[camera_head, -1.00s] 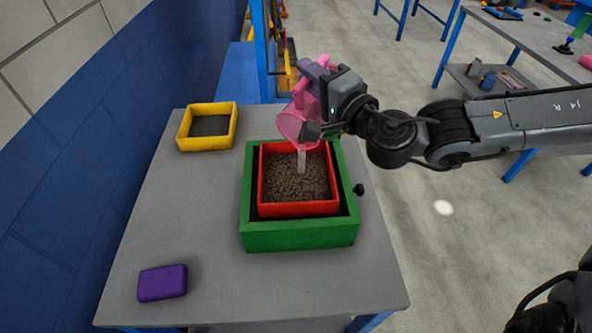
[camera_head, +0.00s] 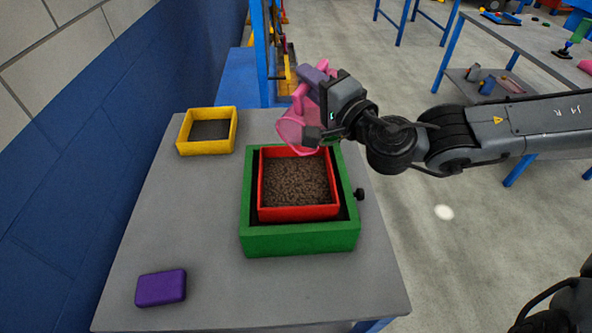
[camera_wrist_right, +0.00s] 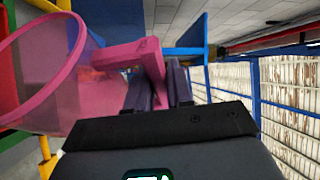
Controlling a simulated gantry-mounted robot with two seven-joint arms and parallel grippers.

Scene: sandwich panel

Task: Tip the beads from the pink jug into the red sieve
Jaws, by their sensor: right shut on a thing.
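The pink jug (camera_head: 291,131) is tilted over the back edge of the red sieve (camera_head: 297,213), its mouth toward the sieve. My right gripper (camera_head: 312,76) is shut on the jug's handle. The right wrist view shows the dark fingers on the pink handle (camera_wrist_right: 140,56) and the see-through jug body (camera_wrist_right: 95,95) at left. Brown beads (camera_head: 296,181) cover the inside of the sieve. No stream falls from the jug. The sieve sits inside a green box frame (camera_head: 300,240). My left gripper is not in view.
A yellow tray (camera_head: 208,147) with a dark inside stands at the table's back left. A purple block (camera_head: 161,287) lies at the front left. The grey table (camera_head: 195,215) is clear between them. A black knob (camera_head: 359,194) sticks out right of the green frame.

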